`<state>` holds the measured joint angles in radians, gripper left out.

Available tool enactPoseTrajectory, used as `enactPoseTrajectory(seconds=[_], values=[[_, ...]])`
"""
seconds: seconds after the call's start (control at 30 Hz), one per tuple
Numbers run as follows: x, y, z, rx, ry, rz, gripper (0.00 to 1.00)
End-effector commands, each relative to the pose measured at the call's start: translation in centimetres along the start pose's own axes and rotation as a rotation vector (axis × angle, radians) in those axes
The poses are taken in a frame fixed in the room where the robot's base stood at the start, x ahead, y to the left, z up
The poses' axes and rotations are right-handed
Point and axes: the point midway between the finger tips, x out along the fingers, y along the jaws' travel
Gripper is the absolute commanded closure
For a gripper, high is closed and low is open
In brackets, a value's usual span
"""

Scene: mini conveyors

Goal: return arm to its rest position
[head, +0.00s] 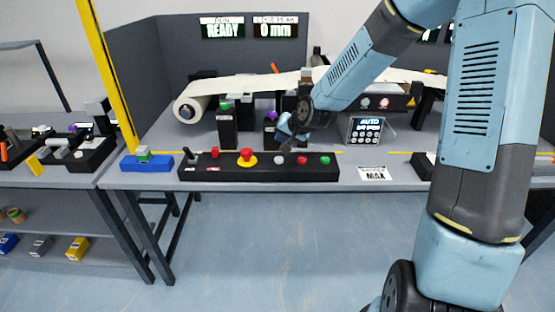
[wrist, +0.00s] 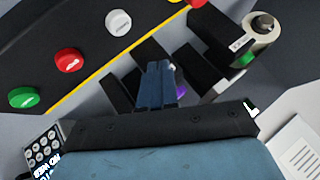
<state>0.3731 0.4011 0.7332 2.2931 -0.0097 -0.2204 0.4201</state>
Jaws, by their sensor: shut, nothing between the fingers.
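My arm reaches in from the right in the head view and bends down over the conveyor bench. My gripper (head: 284,128) hangs above the bench just behind the black control box (head: 215,162), near its red mushroom button (head: 247,157). In the wrist view my gripper (wrist: 158,68) has its blue fingers together with nothing between them. The control box (wrist: 60,20) lies at the upper left there, with its green button (wrist: 25,97), red button (wrist: 68,60) and white button (wrist: 118,22). I cannot tell the exact gap between the fingertips and the things below.
Behind the gripper stands a mini conveyor with a pale belt (head: 245,82). A keypad panel (head: 367,131) stands to its right. Dark posts with green (head: 227,120) and purple (head: 270,128) parts are close by. A yellow post (head: 104,70) rises at the left. Open floor (head: 270,240) lies in front.

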Motion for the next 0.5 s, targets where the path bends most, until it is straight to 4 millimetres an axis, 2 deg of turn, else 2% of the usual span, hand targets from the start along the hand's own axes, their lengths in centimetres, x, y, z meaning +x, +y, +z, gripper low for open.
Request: enactPoseTrajectory(seconds=[0.33, 0.5], values=[[-0.1, 0.0, 0.0, -0.004, 0.000, 0.003, 1.00], [-1.9, 0.5, -0.2, -0.054, -0.007, 0.050, 1.00]])
